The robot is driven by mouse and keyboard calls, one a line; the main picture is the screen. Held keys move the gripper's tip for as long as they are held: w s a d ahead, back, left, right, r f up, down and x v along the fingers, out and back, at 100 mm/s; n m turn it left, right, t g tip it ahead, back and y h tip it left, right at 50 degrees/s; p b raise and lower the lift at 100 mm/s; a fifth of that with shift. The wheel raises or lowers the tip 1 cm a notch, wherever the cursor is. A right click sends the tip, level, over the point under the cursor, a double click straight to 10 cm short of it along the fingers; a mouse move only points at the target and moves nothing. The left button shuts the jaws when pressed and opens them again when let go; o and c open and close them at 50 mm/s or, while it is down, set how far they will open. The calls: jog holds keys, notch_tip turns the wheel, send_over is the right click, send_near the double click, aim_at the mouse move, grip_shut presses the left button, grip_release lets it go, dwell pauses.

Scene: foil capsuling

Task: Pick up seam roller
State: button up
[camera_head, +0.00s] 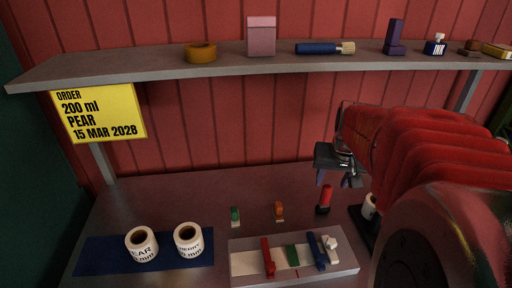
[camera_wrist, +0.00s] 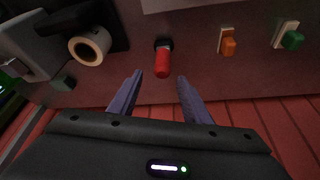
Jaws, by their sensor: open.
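A small tool with a red handle and a dark end (camera_head: 325,198) is on the bench, right of centre. I take it for the seam roller, though its roller end is too small to make out. It also shows in the wrist view (camera_wrist: 162,64), where it appears between and just beyond my fingertips. My gripper (camera_head: 348,181) is open and empty, with its fingers pointing down, a little above and to the right of the red handle in the head view. Both fingers also show in the wrist view (camera_wrist: 160,78), apart from the handle.
Orange (camera_head: 279,211) and green (camera_head: 235,216) small tools stand to the left. A pale tray (camera_head: 345,266) with several tools lies in front. A white roll in a black holder (camera_head: 360,220) is close on the right. Two label rolls sit on a blue mat (camera_head: 92,256). A shelf (camera_head: 120,72) hangs above.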

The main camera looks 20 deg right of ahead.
aim_at(328, 187)
jog(key=shift+a+x, duration=0.1)
jog(key=shift+x, duration=1.2)
jog(key=shift+a+x, duration=0.15)
jog(key=shift+x, duration=1.15)
grip_shut()
notch_tip(328, 187, up, 10)
jog(key=shift+f, duration=0.15)
jog(key=shift+s, duration=0.15)
